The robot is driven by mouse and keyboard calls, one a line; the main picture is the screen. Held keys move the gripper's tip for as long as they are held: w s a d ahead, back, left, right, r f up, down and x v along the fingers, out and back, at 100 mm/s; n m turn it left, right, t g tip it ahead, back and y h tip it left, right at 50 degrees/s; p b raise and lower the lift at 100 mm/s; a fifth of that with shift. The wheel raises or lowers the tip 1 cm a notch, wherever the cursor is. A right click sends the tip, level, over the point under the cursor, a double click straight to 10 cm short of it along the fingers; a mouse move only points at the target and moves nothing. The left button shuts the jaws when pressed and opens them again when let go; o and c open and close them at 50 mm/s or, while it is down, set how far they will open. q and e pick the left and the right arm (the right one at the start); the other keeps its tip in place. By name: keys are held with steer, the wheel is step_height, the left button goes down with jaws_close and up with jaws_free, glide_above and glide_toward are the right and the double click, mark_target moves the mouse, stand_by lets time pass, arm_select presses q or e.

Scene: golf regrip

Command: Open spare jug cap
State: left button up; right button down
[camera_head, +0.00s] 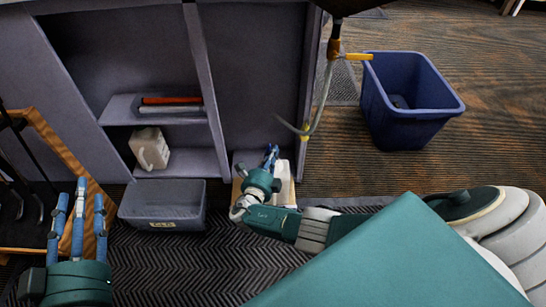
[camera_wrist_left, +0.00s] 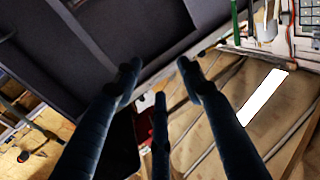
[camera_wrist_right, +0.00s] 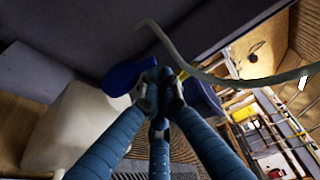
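A cream jug (camera_head: 283,184) stands on the floor by the cabinet's end, partly hidden behind my right gripper (camera_head: 270,158). In the right wrist view the jug (camera_wrist_right: 72,128) is on the left, with a bright blue cap (camera_wrist_right: 122,77) near its top. The fingertips of my right gripper (camera_wrist_right: 161,82) are drawn together, with the cap's edge running in at them. Whether the cap is off the jug's mouth is hidden. My left gripper (camera_head: 79,205) is empty at the lower left, its fingers spread; it also looks open in the left wrist view (camera_wrist_left: 158,80).
Another white jug (camera_head: 150,148) stands on the cabinet's lower shelf. A grey bin (camera_head: 163,207) sits in front of the cabinet. A curved hose (camera_head: 318,108) hangs just above my right gripper. A blue bin (camera_head: 408,115) stands on the floor at right.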

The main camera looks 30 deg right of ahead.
arm_select(q)
steer(key=s+r+t+h+b, duration=0.1)
steer(key=s+r+t, duration=0.1)
steer(key=r, duration=0.4)
steer(key=s+r+t+h+b, duration=0.1)
steer(key=r+t, duration=0.3)
steer(key=r, duration=0.1)
steer(key=shift+s+d+r, duration=0.25)
steer(key=shift+s+r, duration=0.1)
steer(key=shift+r, duration=0.05)
arm_select(e)
steer(key=shift+n, duration=0.9)
steer(key=shift+w+a+r, duration=0.1)
steer(key=shift+w+a, duration=0.5)
steer(key=shift+a, duration=0.35)
steer(key=shift+w+a+r, duration=0.1)
steer(key=shift+w+a, duration=0.5)
steer(key=shift+a, duration=0.3)
